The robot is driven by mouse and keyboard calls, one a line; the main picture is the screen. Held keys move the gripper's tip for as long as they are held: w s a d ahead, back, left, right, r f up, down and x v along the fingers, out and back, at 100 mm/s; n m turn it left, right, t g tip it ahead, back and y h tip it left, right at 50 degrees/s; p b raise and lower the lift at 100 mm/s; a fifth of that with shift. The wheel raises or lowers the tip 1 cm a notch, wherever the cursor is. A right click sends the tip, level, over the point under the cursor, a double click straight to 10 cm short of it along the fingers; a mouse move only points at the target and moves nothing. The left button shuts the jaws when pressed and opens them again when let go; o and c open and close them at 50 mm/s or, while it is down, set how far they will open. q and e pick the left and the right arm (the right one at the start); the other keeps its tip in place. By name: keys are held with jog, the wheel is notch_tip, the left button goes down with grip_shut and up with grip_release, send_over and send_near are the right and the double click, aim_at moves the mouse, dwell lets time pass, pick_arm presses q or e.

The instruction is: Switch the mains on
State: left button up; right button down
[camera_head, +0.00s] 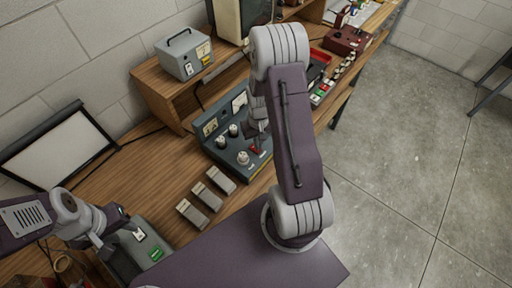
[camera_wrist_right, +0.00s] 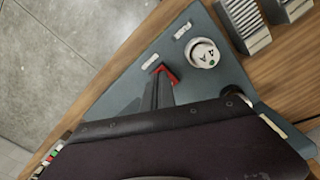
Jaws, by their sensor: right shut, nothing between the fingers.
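A blue-grey control panel (camera_head: 258,166) with two meters, knobs and a red switch (camera_head: 255,150) stands on the wooden bench, partly hidden by my right arm. The right wrist view shows the panel (camera_wrist_right: 125,85) closer, with the red switch (camera_wrist_right: 168,71) beside a white dial knob (camera_wrist_right: 204,54). My right gripper (camera_wrist_right: 161,76) is shut and empty, its dark fingertips at the red switch; whether they touch it I cannot tell. The switch's position is not clear. My left gripper (camera_head: 112,238) is at the lower left, near a grey box with a green button; its fingers are too small to read.
Several grey ribbed blocks (camera_head: 207,196) lie on the bench left of the panel. A grey meter box (camera_head: 184,55) stands on a wooden shelf behind. A dark-framed white screen (camera_head: 57,150) leans at the left wall. A red-brown box (camera_head: 347,40) stands at the far end.

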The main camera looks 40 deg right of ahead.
jog(key=shift+f+b, duration=0.7)
jog(key=shift+f, duration=0.2)
dwell(0.7)
jog(key=shift+r, duration=0.1)
notch_tip(320, 180, up, 7)
jog(key=p, duration=0.6)
